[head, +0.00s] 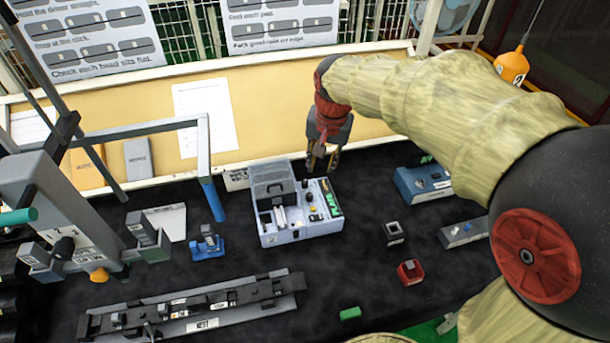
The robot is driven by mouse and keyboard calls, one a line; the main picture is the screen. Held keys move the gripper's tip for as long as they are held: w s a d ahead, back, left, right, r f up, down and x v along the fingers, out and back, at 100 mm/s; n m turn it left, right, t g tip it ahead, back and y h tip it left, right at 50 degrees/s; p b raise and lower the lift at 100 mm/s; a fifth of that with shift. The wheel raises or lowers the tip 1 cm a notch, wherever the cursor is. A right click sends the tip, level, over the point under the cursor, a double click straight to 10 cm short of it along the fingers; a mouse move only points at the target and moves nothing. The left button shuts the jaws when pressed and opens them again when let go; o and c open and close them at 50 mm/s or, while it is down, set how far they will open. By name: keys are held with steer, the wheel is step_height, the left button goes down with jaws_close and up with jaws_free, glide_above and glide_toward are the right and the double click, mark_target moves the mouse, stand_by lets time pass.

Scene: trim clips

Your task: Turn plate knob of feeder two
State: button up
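A white feeder-like machine (298,232) stands in the middle of the black mat, with a raised grey lid on its left part. Its right panel carries small dark knobs (305,184), a yellow part and a green label. I cannot read which feeder number it bears, nor tell which knob is the plate knob. My gripper (322,170) points down just behind and above the machine's right rear edge, apart from the knobs as far as I can see. Its two fingers look spread, with nothing visible between them.
A blue box (420,184) stands to the right. A blue-and-grey frame (205,160) rises at left, near a blue clamp (208,246). A long rail (200,306) lies in front. Small red (410,272) and grey (393,233) blocks sit right of the machine.

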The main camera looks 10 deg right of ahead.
steer(key=w+f+m+g+p, duration=0.1)
steer(key=w+f+m+p, duration=0.2)
steer(key=w+f, duration=0.6)
steer(key=m+g+p, duration=0.2)
glide_above(305, 181)
step_height(305, 181, down, 8)
steer(key=shift+r, duration=0.1)
steer(key=shift+f, duration=4.25)
steer(key=shift+c, duration=0.7)
jaws_close()
